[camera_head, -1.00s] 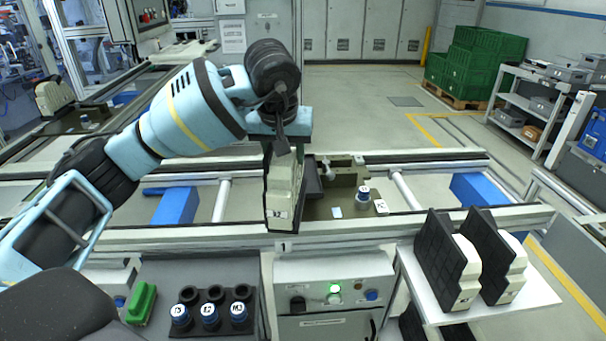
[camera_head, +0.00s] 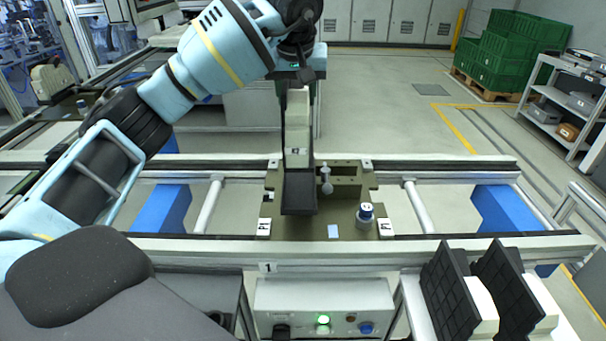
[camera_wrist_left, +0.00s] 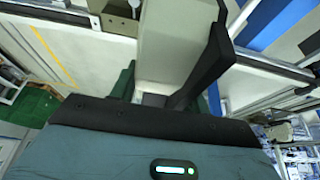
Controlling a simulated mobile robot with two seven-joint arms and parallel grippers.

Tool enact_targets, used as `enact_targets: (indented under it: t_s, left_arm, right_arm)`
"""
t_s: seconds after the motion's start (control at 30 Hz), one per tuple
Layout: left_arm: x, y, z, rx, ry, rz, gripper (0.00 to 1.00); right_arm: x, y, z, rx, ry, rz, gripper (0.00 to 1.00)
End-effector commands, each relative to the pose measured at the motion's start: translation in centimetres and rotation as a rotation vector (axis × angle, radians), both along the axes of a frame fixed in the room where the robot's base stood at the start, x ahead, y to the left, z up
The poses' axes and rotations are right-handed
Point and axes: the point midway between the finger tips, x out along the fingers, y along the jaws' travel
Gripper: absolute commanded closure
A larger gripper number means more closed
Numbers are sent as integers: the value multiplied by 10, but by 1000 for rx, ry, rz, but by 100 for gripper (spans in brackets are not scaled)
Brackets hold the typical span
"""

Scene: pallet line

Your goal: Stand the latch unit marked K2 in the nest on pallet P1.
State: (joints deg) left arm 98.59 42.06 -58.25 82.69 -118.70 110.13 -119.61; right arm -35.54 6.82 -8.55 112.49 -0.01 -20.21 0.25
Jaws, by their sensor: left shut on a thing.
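My left gripper (camera_head: 300,82) is shut on a cream latch unit (camera_head: 298,128) with a black angled plate (camera_head: 299,192). The small label on its front is too blurred to read surely. The unit hides part of the pallet, and I cannot make out the nest surely. My right gripper is not in view.
On the pallet stand a small post (camera_head: 326,180) and a blue-and-white capped part (camera_head: 366,213). Two more black-and-cream units (camera_head: 480,300) stand on a shelf at the lower right. A control box (camera_head: 322,305) is in front. Conveyor rails (camera_head: 440,245) run along the pallet.

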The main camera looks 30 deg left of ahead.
Motion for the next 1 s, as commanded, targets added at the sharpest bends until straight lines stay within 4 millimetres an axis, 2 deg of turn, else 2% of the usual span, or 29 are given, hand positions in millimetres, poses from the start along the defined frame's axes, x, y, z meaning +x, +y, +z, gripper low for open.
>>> enact_targets:
  t_s: [0.3, 0.4, 0.63, 0.83, 1.0]
  left_arm:
    - [-1, 0, -47, -1, -2, 1, 100]
    - [-1, 0, -56, 0, -3, 1, 100]
    - [0, 0, -62, 0, -3, 1, 100]
    - [-1, 0, -88, 0, -3, 1, 100]
    - [-1, 0, -96, 0, -5, 0, 100]
  right_arm:
    - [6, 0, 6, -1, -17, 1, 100]
    - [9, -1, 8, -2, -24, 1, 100]
    - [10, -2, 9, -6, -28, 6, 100]
    - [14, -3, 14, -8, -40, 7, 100]
    - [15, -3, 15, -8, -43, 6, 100]
